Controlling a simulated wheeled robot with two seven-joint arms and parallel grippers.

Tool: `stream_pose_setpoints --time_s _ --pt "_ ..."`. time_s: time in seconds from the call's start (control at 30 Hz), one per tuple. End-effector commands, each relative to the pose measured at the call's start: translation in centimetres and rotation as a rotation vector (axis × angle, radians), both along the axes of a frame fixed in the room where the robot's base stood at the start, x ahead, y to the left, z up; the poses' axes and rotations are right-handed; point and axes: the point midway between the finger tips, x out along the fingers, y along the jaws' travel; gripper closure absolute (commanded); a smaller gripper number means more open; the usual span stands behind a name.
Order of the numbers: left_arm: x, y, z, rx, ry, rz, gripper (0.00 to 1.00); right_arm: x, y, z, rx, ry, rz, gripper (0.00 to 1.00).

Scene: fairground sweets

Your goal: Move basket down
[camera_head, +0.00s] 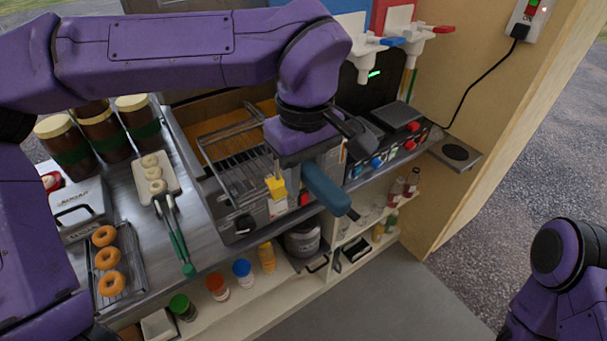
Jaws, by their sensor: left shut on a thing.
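The wire basket (236,150) sits at the fryer (190,150), with its metal rim and bars showing above the well of orange-brown oil (230,122). I cannot tell how deep its bottom is. Its blue-teal handle (328,190) sticks out over the front edge, pointing down to the right. My left gripper (318,162) comes from above and is shut on the basket handle; its wrist hides part of the handle and the basket's right side. Of my right arm, only purple links show at the lower right; its gripper is out of view.
Tongs (175,232), a rack of doughnuts (128,258) and dark jars (66,142) stand on the left counter. Shelves below hold cups and a grey pot (302,238). The floor in front is clear.

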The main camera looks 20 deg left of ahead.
Motion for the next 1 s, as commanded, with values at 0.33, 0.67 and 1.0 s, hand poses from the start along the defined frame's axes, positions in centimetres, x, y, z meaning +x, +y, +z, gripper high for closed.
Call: stream_pose_setpoints --time_s 0.33,0.67,1.0 --pt "1.3 1.6 -0.3 -0.002 0.006 0.001 1.00 0.0 0.0 1.1 -0.001 -0.001 0.000 1.00" --pt "3.2 4.1 -0.2 -0.001 0.007 0.002 1.00 0.0 0.0 3.7 0.000 0.000 0.000 1.00" --pt "5.3 7.0 -0.3 0.000 0.009 0.001 1.00 0.0 0.0 6.5 0.000 0.000 0.000 1.00"
